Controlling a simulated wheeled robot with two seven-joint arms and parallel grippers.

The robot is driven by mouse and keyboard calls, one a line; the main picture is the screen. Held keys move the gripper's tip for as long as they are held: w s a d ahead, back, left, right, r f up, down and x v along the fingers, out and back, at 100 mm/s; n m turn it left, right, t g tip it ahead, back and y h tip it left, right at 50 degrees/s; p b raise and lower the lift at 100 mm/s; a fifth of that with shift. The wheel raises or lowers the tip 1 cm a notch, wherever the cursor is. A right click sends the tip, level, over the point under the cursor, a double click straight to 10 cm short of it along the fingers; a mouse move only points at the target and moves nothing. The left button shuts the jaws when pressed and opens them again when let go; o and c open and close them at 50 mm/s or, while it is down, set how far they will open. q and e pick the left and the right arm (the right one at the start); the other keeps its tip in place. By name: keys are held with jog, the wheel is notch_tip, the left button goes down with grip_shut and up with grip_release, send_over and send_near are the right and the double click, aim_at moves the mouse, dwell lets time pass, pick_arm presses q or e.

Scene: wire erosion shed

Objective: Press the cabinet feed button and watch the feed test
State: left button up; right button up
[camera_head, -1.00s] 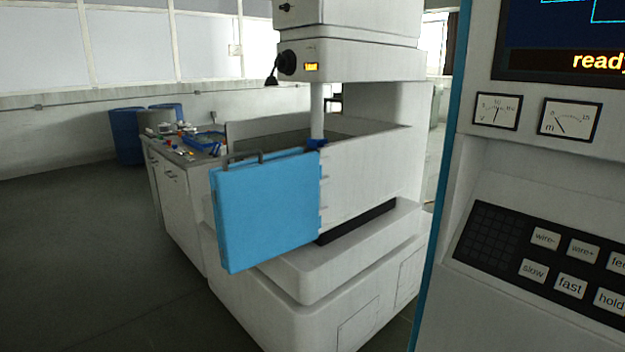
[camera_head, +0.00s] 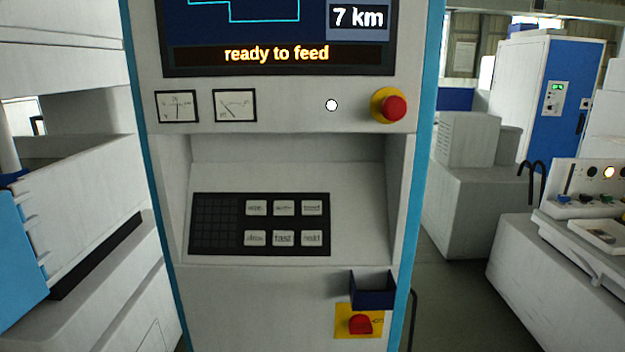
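The control cabinet (camera_head: 290,150) stands straight ahead in the head view. Its black keypad (camera_head: 217,225) has two rows of white buttons on the sloped panel. The feed button (camera_head: 312,208) is at the right end of the top row; its lettering is blurred now. The screen (camera_head: 200,35) above reads "ready to feed" in yellow on a dark strip, and "7 km" at its upper right. Two small dial meters, the left one (camera_head: 177,106) and the right one (camera_head: 234,105), sit below the screen. Neither of my grippers is in view.
A red emergency knob (camera_head: 393,108) on yellow is right of the meters, near a white round lamp (camera_head: 331,105). A dark blue holder (camera_head: 372,291) and a red switch (camera_head: 360,324) sit lower. The wire machine (camera_head: 90,230) is left; a bench (camera_head: 560,265) is right.

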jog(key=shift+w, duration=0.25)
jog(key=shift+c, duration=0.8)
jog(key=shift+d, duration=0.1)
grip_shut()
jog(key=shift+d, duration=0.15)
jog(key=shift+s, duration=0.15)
